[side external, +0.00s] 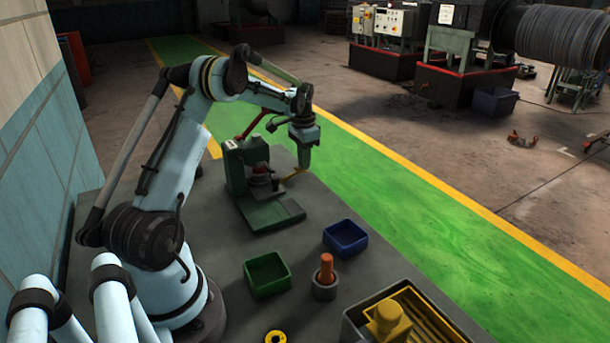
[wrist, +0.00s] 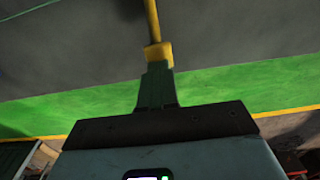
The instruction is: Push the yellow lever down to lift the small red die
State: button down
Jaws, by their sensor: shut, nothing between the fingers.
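The yellow lever (side external: 294,175) sticks out to the right from the green press (side external: 238,165) on the grey table. A small dark red part, likely the die (side external: 259,172), sits inside the press frame; its details are too small to tell. My gripper (side external: 304,164) points down, shut and empty, at the lever's outer end. In the wrist view the lever (wrist: 152,22) runs up from just beyond the closed green fingers (wrist: 157,72). Fingers and lever overlap there, and I cannot tell whether they touch.
A red handle (side external: 254,123) slants up behind the press. A green bin (side external: 267,274), a blue bin (side external: 345,238), a grey cup with an orange peg (side external: 326,270) and a tray with yellow parts (side external: 430,312) stand towards the front. The table right of the press is clear.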

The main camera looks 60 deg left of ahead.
jog(key=shift+r, duration=0.15)
dwell(0.7)
jog(key=shift+r, duration=0.7)
notch_tip(320, 180, up, 14)
dwell(0.5)
